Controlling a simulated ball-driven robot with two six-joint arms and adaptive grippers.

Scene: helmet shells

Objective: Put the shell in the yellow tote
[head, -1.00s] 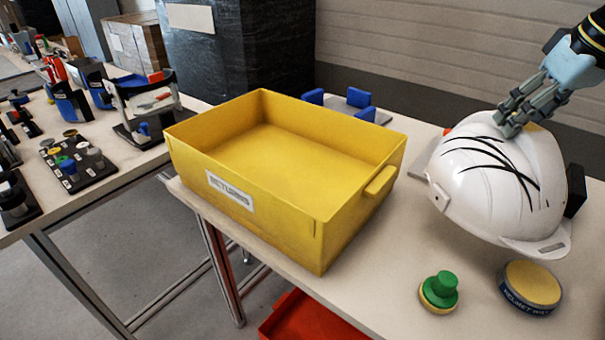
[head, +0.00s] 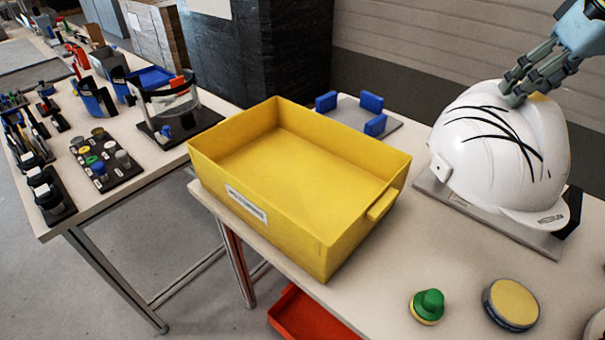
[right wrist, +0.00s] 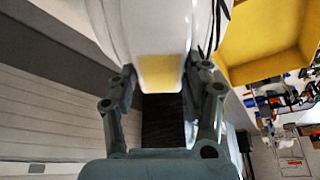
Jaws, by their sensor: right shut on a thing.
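The shell (head: 478,165) is a white helmet shell with black curved streaks, at the right of the head view. My right gripper (head: 514,88) is shut on its upper edge, beside a yellow patch. The shell is over a grey plate (head: 480,220); I cannot tell whether it touches it. In the right wrist view the shell (right wrist: 150,35) lies between the fingers of the right gripper (right wrist: 165,75). The yellow tote (head: 290,235) stands open and empty on the table, left of the shell. My left gripper is not in view.
A green knob (head: 428,304) and a yellow-topped round pad (head: 512,304) are at the table front. A grey plate with blue blocks (head: 373,102) lies behind the tote. A black block (head: 571,212) is by the shell. A second table (head: 155,170) at left holds several items.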

